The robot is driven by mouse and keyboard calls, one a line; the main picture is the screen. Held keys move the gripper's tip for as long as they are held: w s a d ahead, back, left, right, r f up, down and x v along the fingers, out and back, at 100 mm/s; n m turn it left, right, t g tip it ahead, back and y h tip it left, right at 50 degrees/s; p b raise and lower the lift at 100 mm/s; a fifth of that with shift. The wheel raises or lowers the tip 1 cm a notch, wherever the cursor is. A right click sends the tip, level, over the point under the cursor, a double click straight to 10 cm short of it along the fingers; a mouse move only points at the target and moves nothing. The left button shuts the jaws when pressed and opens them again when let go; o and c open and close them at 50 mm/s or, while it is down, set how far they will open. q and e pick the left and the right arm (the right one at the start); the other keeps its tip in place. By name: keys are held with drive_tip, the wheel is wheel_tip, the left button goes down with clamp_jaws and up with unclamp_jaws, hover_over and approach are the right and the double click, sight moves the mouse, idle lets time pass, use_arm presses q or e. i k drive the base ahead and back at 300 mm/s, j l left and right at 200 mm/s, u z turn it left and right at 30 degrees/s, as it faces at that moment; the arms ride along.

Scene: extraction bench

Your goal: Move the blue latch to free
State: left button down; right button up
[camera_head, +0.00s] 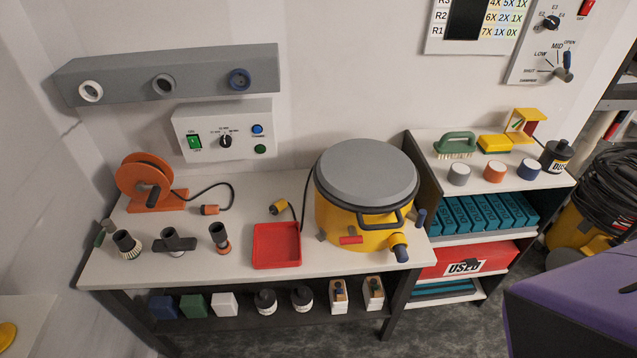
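A yellow drum (345,222) with a round grey lid (367,172) stands on the bench. A small dark blue piece (421,217), which looks like the blue latch, stands upright at the drum's right side. I cannot tell from this view which position it is in. A red latch-like piece (350,240) and a small grey piece (321,236) sit at the drum's front. A yellow outlet with a blue end (399,248) points down at front right. Neither gripper shows.
A red tray (276,246) lies left of the drum. An orange cable reel (145,183) and several nozzles stand farther left on the bench (240,205). A shelf unit (416,180) adjoins on the right. A large purple shape (580,310) fills the lower right corner.

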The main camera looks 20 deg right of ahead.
sight(419, 220)
drive_tip(key=z, duration=1.5)
drive_tip(key=l+u, duration=0.1)
drive_tip(key=u, duration=0.45)
drive_tip(key=l+u, duration=0.75)
drive_tip(key=l, duration=0.25)
drive_tip(key=l+u, duration=0.15)
drive_tip(key=l, duration=0.4)
drive_tip(key=k+l+u, duration=0.15)
drive_tip(key=l, duration=0.35)
